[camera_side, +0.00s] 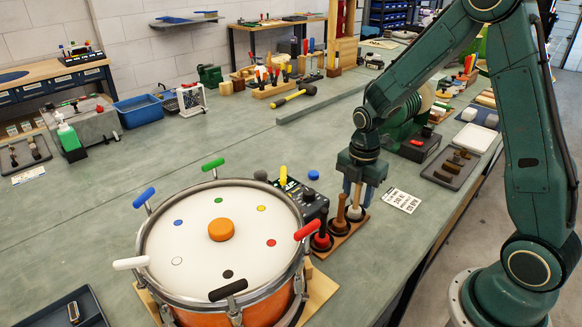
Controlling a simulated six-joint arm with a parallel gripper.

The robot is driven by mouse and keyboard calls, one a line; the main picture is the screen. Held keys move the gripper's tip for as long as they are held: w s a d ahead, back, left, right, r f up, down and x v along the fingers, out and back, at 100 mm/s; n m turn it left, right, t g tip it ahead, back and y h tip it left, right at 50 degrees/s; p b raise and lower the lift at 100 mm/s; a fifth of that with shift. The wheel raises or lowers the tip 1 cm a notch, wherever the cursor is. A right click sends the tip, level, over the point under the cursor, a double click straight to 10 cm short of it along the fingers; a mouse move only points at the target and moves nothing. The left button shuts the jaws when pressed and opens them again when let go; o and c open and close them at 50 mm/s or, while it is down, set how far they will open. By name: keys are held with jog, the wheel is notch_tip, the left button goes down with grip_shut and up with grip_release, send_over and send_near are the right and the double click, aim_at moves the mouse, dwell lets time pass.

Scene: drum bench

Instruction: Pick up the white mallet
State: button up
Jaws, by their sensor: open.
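My gripper (358,190) points down above the right end of a small wooden mallet stand (341,238), right of the drum. The white mallet (355,212) stands upright there, its pale round end low. My open fingers are around or just in front of its upper part; I cannot tell whether they touch it. A brown mallet (340,220) and a dark one with a red band (321,240) stand to its left.
The drum (180,235) has coloured handles around its rim, including a white one (131,262). A black control box (302,196) stands behind the stand. A printed card (402,200) lies to the right.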

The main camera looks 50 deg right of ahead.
jog(key=shift+f, duration=0.45)
jog(key=shift+c, duration=0.2)
grip_shut()
